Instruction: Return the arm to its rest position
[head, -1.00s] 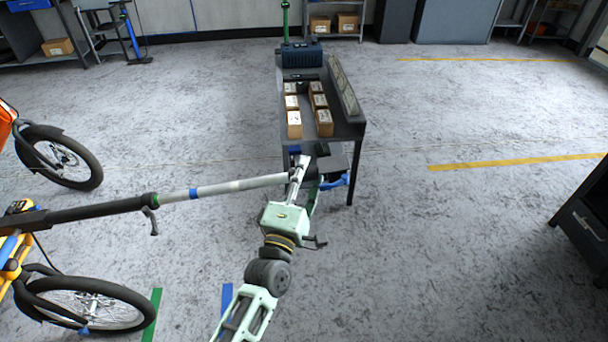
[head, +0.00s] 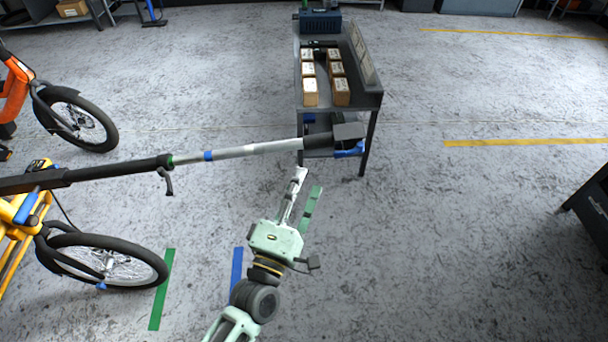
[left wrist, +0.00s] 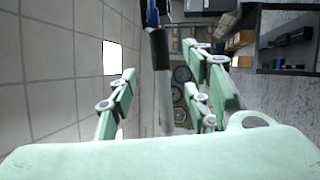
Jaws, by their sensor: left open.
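My left gripper (head: 308,182) is open and empty. It points up the picture, just below the grey section of a long horizontal pole (head: 245,150), with floor showing between them. The pole comes in from the left, black then grey, and ends in a dark head with a blue lever (head: 350,152) in front of the cart. In the left wrist view, the open fingers (left wrist: 165,95) stand apart, and the pole (left wrist: 162,85) shows between them, farther off. My right gripper is not in view.
A dark cart (head: 372,98) with several small boxes stands beyond the pole. A yellow bike (head: 30,210) and an orange bike (head: 18,85) are at left. A dark cabinet (head: 592,205) is at the right edge. The floor (head: 440,250) right of my arm is clear.

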